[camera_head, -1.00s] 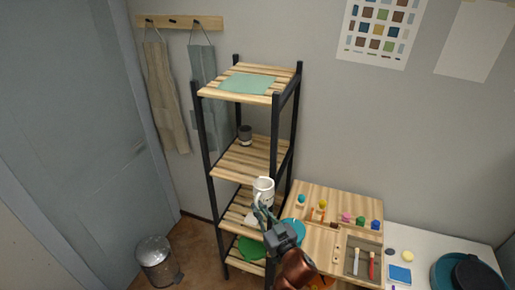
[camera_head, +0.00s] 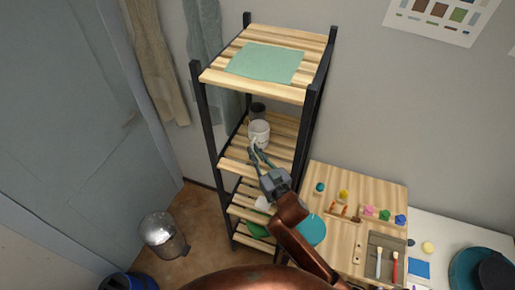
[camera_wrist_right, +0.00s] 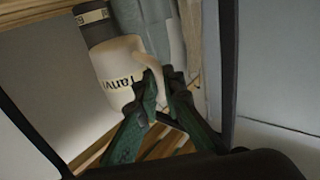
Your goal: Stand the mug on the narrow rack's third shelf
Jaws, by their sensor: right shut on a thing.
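The narrow rack (camera_head: 203,105) has black posts and slatted wooden shelves. The white mug (camera_head: 259,132) is at the shelf (camera_head: 286,127) just below the top one, in front of a dark grey cup (camera_head: 257,110). My right gripper (camera_head: 255,153) is shut on the mug's handle. In the right wrist view, the lettered mug (camera_wrist_right: 118,75) looks upright relative to the grey cup (camera_wrist_right: 96,22) behind it, and the green fingers (camera_wrist_right: 165,85) close on its handle. I cannot tell whether the mug's base touches the shelf. My left gripper is out of view.
A green cloth (camera_head: 265,62) lies on the top shelf, above the mug. A wooden work board (camera_head: 335,225) with small colored items stands to the right. A metal bin (camera_head: 163,235) is on the floor to the left. Aprons (camera_head: 158,60) hang behind.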

